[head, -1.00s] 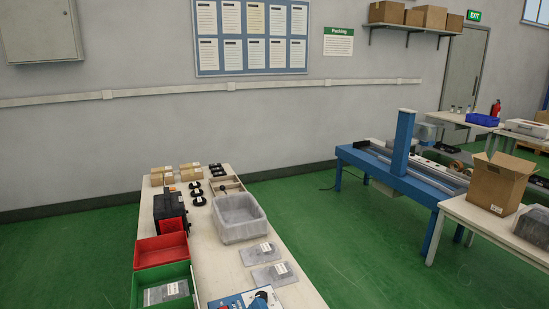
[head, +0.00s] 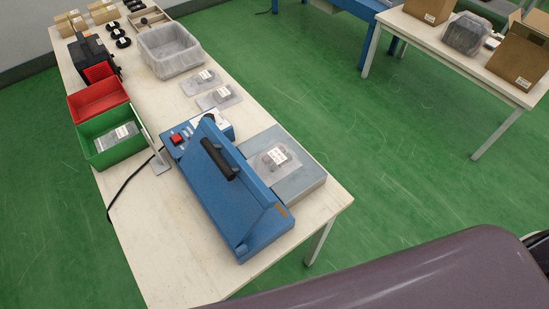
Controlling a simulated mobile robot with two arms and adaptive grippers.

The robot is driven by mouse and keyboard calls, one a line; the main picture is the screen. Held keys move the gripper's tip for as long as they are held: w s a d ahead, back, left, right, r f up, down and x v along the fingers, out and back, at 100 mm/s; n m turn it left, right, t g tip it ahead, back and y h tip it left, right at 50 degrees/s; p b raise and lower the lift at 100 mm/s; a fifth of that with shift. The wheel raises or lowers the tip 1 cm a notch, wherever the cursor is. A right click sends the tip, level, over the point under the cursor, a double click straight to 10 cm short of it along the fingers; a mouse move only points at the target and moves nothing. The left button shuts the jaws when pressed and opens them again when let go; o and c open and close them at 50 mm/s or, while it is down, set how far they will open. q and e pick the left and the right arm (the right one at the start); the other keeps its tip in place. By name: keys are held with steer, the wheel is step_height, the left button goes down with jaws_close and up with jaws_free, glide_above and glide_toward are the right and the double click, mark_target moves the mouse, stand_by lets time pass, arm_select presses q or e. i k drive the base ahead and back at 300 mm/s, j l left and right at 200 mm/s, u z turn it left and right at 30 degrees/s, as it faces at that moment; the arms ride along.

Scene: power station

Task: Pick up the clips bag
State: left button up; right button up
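Several clear labelled bags with small dark parts are in view; I cannot read which one holds clips. One bag (head: 275,160) lies on the grey plate (head: 308,181) at the right side of the blue sealing machine (head: 225,188). Two more bags, a farther one (head: 202,82) and a nearer one (head: 218,98), lie flat on the table beyond the machine. Another bag (head: 116,137) lies in the green bin (head: 92,128). Neither of my grippers is in view.
The pale table (head: 165,265) also holds a red bin (head: 97,98), a lined grey tub (head: 170,50), a black device (head: 90,55) and small boxes. A second table (head: 480,75) with cartons stands at the upper right. Green floor lies open between the tables.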

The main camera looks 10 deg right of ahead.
mark_target(273, 164)
steer(key=k+l, duration=0.25)
steer(key=l, duration=0.15)
steer(key=k+l+u, duration=0.1)
steer(key=k+l, duration=0.15)
steer(key=l, duration=0.15)
steer(key=k+l, duration=0.25)
steer(key=l+u, duration=0.05)
steer(key=l, duration=0.1)
